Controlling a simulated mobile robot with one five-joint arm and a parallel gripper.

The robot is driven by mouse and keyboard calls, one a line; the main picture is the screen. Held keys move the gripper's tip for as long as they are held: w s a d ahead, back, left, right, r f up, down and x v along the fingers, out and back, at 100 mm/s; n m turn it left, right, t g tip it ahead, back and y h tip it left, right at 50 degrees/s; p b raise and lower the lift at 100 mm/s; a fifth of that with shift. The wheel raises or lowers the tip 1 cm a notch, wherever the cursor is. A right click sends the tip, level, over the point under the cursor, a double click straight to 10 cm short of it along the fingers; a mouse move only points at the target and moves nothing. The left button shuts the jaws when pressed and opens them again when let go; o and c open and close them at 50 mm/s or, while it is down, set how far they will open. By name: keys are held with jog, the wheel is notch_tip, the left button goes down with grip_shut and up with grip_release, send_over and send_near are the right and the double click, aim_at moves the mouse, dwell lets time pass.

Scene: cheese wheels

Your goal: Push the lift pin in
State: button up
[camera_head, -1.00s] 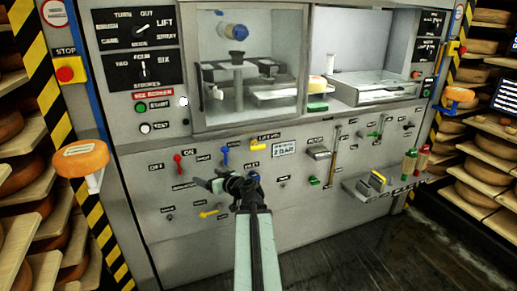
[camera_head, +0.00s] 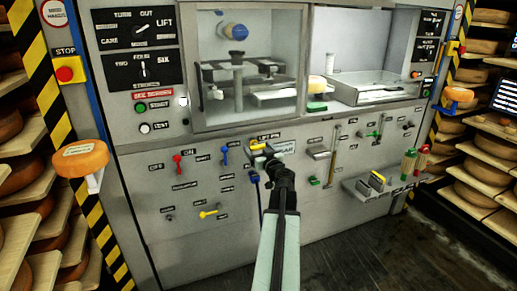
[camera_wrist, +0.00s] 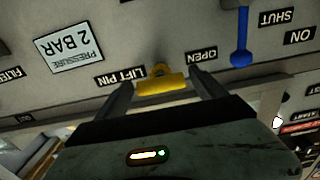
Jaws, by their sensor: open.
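The lift pin (camera_head: 257,147) is a small yellow T-shaped handle on the grey machine front, below the glass window. In the wrist view, which is upside down, the yellow lift pin (camera_wrist: 162,85) stands out from the panel beside its LIFT PIN label (camera_wrist: 120,77). My gripper (camera_wrist: 162,80) is open, with one finger on each side of the yellow handle. There is a small gap on each side; I cannot tell whether anything touches. In the head view my gripper (camera_head: 268,154) is at the pin and partly covers the panel there.
A blue lever (camera_wrist: 241,38) labelled OPEN and SHUT is close beside one finger; a 2 BAR plate (camera_wrist: 69,48) is on the other side. A red lever (camera_head: 178,160) and a lower yellow lever (camera_head: 208,213) are to the left. A shelf (camera_head: 365,187) juts out at right.

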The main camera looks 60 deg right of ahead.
aim_at(255, 144)
jog(key=shift+w+d, duration=0.25)
jog(key=shift+a, duration=0.1)
grip_shut()
jog(key=shift+x, duration=1.6)
grip_release()
jog(key=shift+s, duration=0.1)
jog(key=v, duration=0.7)
jog(key=shift+s+a, duration=0.3)
jog(key=shift+d, duration=0.1)
